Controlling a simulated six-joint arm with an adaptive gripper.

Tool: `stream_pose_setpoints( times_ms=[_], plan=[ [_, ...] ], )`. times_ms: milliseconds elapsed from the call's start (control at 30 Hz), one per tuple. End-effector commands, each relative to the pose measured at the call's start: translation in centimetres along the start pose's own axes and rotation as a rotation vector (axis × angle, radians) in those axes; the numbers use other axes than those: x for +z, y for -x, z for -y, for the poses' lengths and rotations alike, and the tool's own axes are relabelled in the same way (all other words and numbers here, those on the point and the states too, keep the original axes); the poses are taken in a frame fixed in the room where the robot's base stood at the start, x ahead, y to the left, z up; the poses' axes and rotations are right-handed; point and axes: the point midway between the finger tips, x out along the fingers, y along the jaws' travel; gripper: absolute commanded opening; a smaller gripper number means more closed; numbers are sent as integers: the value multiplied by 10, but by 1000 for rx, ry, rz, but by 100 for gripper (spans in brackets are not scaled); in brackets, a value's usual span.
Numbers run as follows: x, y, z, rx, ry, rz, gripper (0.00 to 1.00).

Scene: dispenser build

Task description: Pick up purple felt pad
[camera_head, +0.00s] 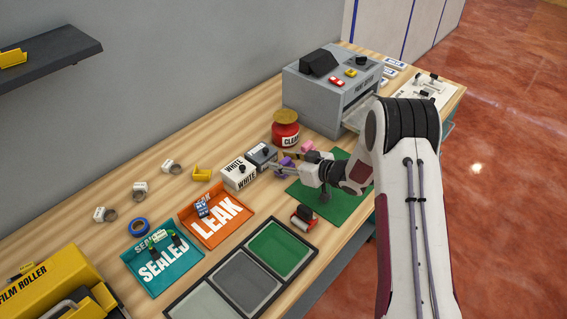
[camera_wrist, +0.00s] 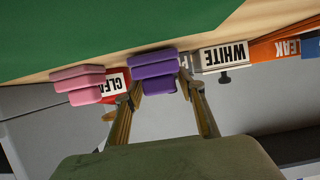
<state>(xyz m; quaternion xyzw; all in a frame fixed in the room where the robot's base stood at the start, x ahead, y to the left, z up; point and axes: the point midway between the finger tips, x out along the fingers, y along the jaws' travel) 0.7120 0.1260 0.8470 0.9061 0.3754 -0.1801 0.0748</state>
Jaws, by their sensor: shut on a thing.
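The purple felt pad (camera_wrist: 153,68) is a stepped stack of purple layers between the fingertips of my gripper (camera_wrist: 158,88) in the wrist view. My gripper is shut on it, with one finger on each side. In the head view a small part of the purple pad (camera_head: 287,161) shows by my gripper (camera_head: 276,167), partly hidden by the fingers. It is near the far left edge of the green mat (camera_head: 333,197); I cannot tell whether the pad touches the table.
A pink pad (camera_wrist: 80,85) lies beside the purple one. A WHITE box (camera_head: 238,174), a dark box (camera_head: 263,154) and a red CLEAR jar (camera_head: 285,130) stand close by. The grey machine (camera_head: 330,90) is behind.

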Motion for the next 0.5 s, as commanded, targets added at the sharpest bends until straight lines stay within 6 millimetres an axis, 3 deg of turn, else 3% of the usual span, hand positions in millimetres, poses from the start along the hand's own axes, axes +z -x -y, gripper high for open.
stream_pose_setpoints(
  times_ms=[500],
  plan=[
    [-50, 20, 0, 0, 2, -2, 19]
  ],
)
